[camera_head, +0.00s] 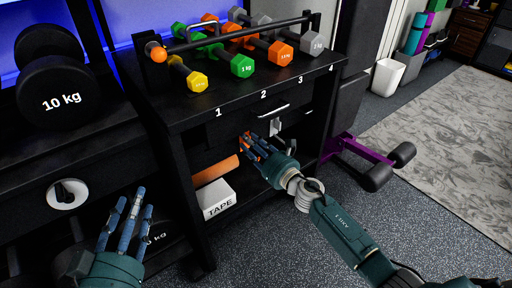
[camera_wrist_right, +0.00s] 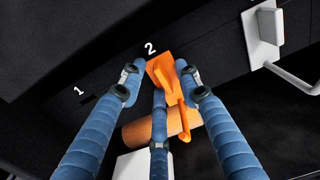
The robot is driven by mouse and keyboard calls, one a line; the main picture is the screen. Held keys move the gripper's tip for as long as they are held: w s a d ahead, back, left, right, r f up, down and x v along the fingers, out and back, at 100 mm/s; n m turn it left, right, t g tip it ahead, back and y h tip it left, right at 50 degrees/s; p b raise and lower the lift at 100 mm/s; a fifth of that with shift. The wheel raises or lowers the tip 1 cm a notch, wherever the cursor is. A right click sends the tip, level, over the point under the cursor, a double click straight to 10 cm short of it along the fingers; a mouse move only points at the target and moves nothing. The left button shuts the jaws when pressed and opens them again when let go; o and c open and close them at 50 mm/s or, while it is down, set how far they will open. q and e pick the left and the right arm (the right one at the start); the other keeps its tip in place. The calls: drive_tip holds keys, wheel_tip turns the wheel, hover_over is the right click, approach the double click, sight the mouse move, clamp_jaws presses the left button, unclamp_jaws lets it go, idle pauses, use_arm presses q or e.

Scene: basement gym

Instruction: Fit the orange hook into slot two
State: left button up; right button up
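The orange hook (camera_wrist_right: 165,70) is between the fingertips of my right gripper (camera_wrist_right: 160,72), its flat plate up by the label 2 (camera_wrist_right: 150,49) and its curved arm hanging down. In the head view, my right gripper (camera_head: 258,146) is at the rack's front panel, below the numbered edge, closed around the hook (camera_head: 246,139). Slot two itself is hidden behind the hook and fingers; I cannot tell whether the plate is in it. My left gripper (camera_head: 131,212) is open and empty, fingers spread, at the lower left.
A white hook (camera_wrist_right: 263,35) is mounted on the panel to the right. Coloured dumbbells (camera_head: 242,66) stand on the black rack top (camera_head: 190,113). An orange roll (camera_head: 216,170) and a white TAPE box (camera_head: 216,198) sit on the shelf below. A purple-framed bench (camera_head: 355,148) stands to the right.

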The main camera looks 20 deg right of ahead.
drive_tip(key=v, duration=1.1)
drive_tip(key=shift+s+d, duration=0.15)
drive_tip(key=shift+s, duration=0.2)
drive_tip(key=shift+r, duration=0.1)
